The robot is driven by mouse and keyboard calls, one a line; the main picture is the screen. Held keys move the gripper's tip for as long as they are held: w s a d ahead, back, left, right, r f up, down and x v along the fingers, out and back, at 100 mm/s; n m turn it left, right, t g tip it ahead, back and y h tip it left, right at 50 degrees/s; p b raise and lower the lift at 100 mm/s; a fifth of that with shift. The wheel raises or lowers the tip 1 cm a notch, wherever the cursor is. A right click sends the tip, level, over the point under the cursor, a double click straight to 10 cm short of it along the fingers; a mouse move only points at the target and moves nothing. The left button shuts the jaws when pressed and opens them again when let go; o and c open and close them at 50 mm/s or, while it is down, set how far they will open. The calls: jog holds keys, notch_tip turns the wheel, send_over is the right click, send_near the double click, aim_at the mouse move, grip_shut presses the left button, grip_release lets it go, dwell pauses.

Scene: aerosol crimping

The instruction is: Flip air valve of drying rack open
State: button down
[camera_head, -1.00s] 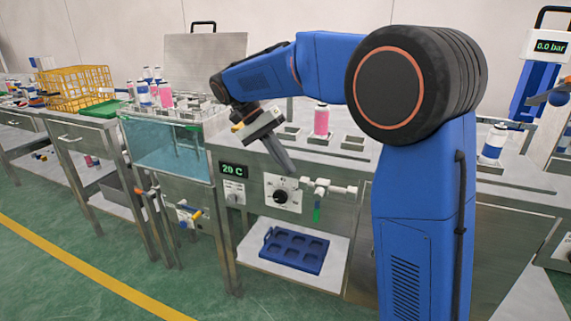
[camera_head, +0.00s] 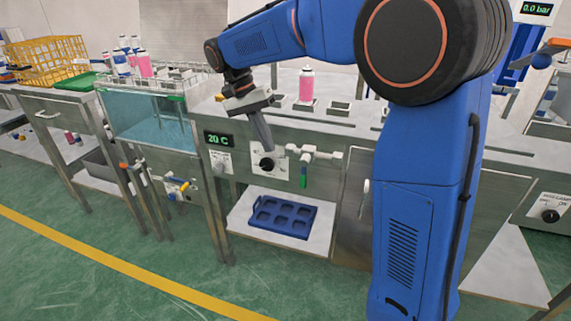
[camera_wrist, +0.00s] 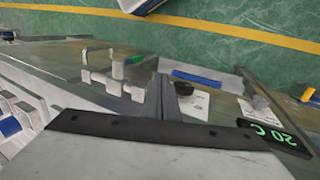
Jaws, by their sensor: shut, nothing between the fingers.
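A white pipe valve (camera_head: 312,154) with a green handle (camera_head: 304,176) is mounted on the front of the metal bench. The green handle hangs straight down in the head view. The valve and its green handle also show in the wrist view (camera_wrist: 133,60), left of the fingers. My gripper (camera_head: 268,147) is shut and empty, fingers pointing down. Its tips appear just above the black dial (camera_head: 267,163), left of the valve and apart from the handle. In the wrist view the closed fingers (camera_wrist: 168,84) overlap the white dial plate (camera_wrist: 195,101).
A 20 C display (camera_head: 218,139) sits left of the dial. A pink bottle (camera_head: 306,87) stands on the bench top (camera_head: 345,127) behind my gripper. A blue tray (camera_head: 282,217) lies on the shelf below. A water tank (camera_head: 152,128) is at left.

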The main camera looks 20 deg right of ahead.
aim_at(304, 171)
jog(key=s+d+f, duration=0.4)
jog(key=d+f, duration=0.2)
jog(key=f, duration=0.3)
jog(key=shift+s, duration=0.25)
